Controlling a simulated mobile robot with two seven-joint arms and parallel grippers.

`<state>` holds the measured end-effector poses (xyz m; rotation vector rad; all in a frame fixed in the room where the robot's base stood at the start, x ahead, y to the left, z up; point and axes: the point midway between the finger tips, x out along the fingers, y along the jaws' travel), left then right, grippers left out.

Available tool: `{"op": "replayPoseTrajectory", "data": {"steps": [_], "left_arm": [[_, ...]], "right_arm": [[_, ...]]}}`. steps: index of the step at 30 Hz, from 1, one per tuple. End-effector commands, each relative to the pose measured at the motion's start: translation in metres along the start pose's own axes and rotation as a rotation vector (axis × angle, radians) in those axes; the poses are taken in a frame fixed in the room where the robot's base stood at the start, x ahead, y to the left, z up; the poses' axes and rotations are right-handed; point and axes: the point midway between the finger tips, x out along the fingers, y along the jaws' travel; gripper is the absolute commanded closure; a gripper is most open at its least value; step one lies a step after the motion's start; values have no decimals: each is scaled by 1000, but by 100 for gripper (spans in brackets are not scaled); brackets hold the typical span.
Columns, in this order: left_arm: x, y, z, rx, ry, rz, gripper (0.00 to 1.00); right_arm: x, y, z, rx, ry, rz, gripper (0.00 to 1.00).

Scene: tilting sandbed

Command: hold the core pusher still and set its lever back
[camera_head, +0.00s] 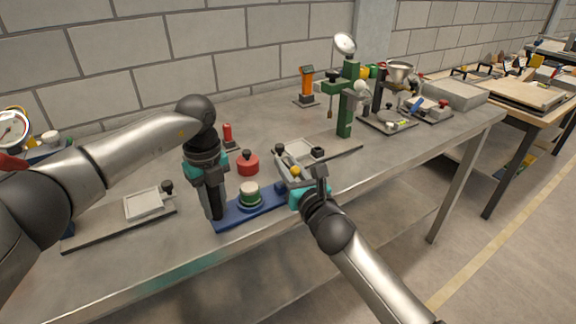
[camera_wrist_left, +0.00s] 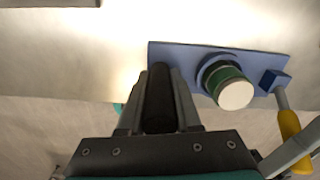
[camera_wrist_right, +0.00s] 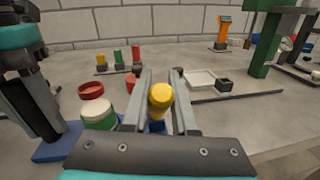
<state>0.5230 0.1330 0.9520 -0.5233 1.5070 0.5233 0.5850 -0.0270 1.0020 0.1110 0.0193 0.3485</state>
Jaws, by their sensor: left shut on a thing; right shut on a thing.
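The core pusher has a blue base plate (camera_head: 234,216) near the table's front edge, also seen in the left wrist view (camera_wrist_left: 178,54). A green and white cylinder (camera_head: 250,194) stands upright on its middle. My left gripper (camera_head: 214,208) is shut on a black upright grip (camera_wrist_left: 159,100) at the plate's left end. The lever rises from a blue block (camera_wrist_left: 272,79) at the right end and ends in a yellow knob (camera_wrist_right: 160,98). My right gripper (camera_head: 294,174) is shut on this knob. The lever leans away from the cylinder. Its foot is mostly hidden in the head view.
A red ring-shaped piece (camera_head: 248,164) lies behind the plate. Shallow trays stand on both sides, one at left (camera_head: 142,205) and one behind my right gripper (camera_head: 300,150). A green stand (camera_head: 346,110) rises farther right. The table's front edge is close.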

Motion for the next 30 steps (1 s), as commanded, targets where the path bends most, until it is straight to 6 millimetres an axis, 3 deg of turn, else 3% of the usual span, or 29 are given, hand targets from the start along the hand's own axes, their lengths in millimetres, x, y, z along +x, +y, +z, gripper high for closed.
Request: {"op": "replayPoseTrajectory", "data": {"steps": [17, 30], "left_arm": [[-1, 0, 0, 0, -1, -2, 100], [-1, -1, -1, 4, 0, -3, 100]], "right_arm": [[3, 2, 2, -5, 17, 3, 100], [19, 6, 8, -38, 208, -15, 100]]}}
